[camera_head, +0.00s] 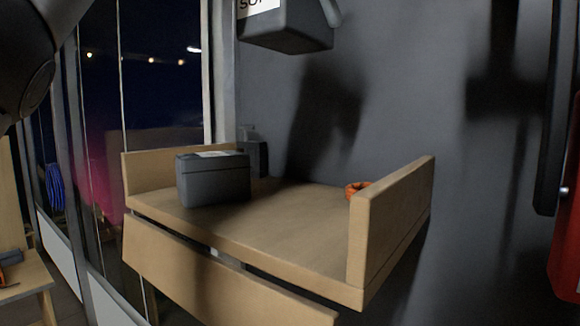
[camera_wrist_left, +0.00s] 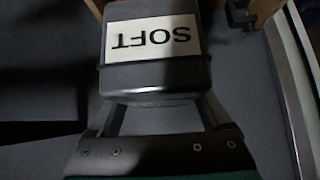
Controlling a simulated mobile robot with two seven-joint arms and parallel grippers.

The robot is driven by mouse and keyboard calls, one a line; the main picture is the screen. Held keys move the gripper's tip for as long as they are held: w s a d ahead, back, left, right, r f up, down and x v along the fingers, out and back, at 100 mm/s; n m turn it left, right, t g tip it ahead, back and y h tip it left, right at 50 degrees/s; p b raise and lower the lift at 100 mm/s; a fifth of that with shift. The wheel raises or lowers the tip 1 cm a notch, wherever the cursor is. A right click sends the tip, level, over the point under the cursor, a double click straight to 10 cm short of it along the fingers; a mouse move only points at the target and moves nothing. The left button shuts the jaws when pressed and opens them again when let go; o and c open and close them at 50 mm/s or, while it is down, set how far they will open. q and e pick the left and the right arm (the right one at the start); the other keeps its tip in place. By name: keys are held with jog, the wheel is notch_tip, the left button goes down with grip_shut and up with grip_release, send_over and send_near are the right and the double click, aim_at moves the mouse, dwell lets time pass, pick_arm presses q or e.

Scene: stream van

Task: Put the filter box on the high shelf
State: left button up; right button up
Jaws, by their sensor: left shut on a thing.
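A dark grey box with a white SOFT label, which I take as the filter box (camera_head: 287,32), hangs at the top of the head view, its upper part cut off. In the left wrist view the same box (camera_wrist_left: 152,78) sits between the two fingers, label upside down. My left gripper (camera_wrist_left: 163,112) is shut on it; in the head view only a grey finger (camera_head: 331,12) shows beside the box. The box is held above the wooden shelf (camera_head: 285,232), clear of its surface. My right gripper is not in view.
Another grey box (camera_head: 213,180) stands at the shelf's left part, with a small dark thing (camera_head: 252,152) behind it. An orange coil (camera_head: 356,189) lies by the raised right side board (camera_head: 392,215). The shelf's middle is clear. A red object (camera_head: 568,220) is at far right.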

aim_at(305, 50)
pick_arm(q)
jog(key=shift+d+f, duration=0.1)
jog(key=shift+d, duration=0.2)
jog(key=shift+f, duration=0.3)
jog(key=f, duration=0.3)
jog(key=shift+s+a+b, duration=0.2)
jog(key=shift+a+b, duration=0.05)
jog(key=shift+b, duration=0.15)
notch_tip(305, 50, down, 12)
jog(key=b, duration=0.3)
jog(key=shift+w+d+r, duration=0.1)
jog(key=shift+r, duration=0.05)
jog(key=shift+f, duration=2.25)
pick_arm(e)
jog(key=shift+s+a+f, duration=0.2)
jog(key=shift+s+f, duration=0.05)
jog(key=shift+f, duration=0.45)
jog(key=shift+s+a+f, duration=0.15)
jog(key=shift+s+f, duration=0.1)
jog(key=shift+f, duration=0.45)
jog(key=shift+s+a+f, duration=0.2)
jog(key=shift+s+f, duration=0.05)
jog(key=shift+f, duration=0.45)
pick_arm(q)
jog(key=o, duration=1.4)
jog(key=shift+f, duration=0.2)
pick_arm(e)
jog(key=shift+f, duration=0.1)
pick_arm(q)
jog(key=shift+r, duration=0.1)
